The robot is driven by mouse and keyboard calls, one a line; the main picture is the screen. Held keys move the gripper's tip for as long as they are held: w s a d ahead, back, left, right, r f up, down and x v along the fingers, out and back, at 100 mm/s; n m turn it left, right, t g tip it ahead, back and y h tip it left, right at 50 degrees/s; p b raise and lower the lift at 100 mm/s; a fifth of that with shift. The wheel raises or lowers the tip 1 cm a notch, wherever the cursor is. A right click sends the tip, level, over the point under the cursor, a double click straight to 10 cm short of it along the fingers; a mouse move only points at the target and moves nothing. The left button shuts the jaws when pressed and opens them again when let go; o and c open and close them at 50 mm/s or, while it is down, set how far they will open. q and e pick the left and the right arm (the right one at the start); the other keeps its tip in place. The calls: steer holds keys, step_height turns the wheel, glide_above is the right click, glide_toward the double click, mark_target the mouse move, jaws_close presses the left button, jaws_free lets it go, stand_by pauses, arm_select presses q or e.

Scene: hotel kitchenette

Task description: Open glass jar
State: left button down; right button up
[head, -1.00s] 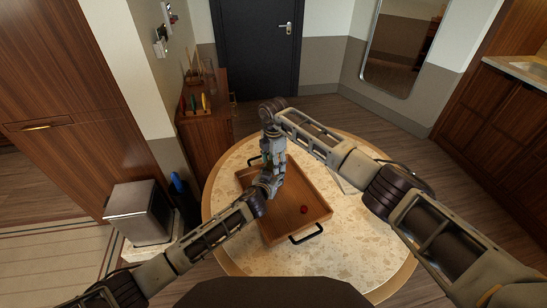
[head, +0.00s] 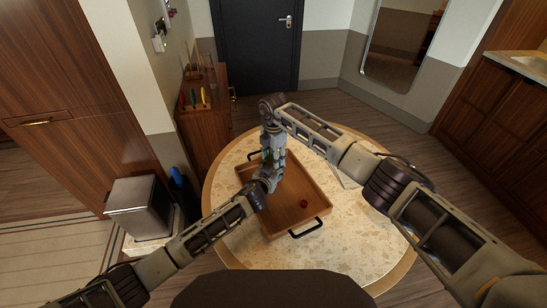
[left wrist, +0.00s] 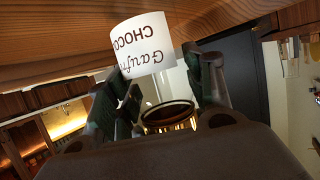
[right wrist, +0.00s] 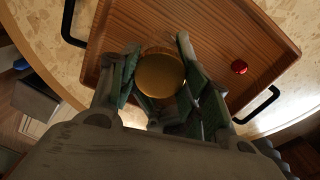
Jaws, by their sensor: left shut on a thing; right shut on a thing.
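The glass jar is mostly hidden behind my grippers in the head view. In the left wrist view its white label (left wrist: 140,45) reads upside down, with a gold rim (left wrist: 170,117) nearer my palm. My left gripper (head: 272,172) is shut on the jar, its fingers either side of it. My right gripper (head: 272,143) comes down from above. In the right wrist view its fingers are closed around the round gold lid (right wrist: 160,75). I cannot tell whether the lid is seated on the jar or lifted.
A wooden tray (head: 300,180) with black handles lies under the grippers on a round stone-topped table (head: 355,250). A small red object (head: 304,203) sits in the tray. A wooden cabinet (head: 205,125) with utensils stands behind left, and a metal bin (head: 138,208) at left.

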steer(key=shift+n, duration=1.1)
steer(key=o, duration=1.1)
steer(key=shift+r, duration=2.25)
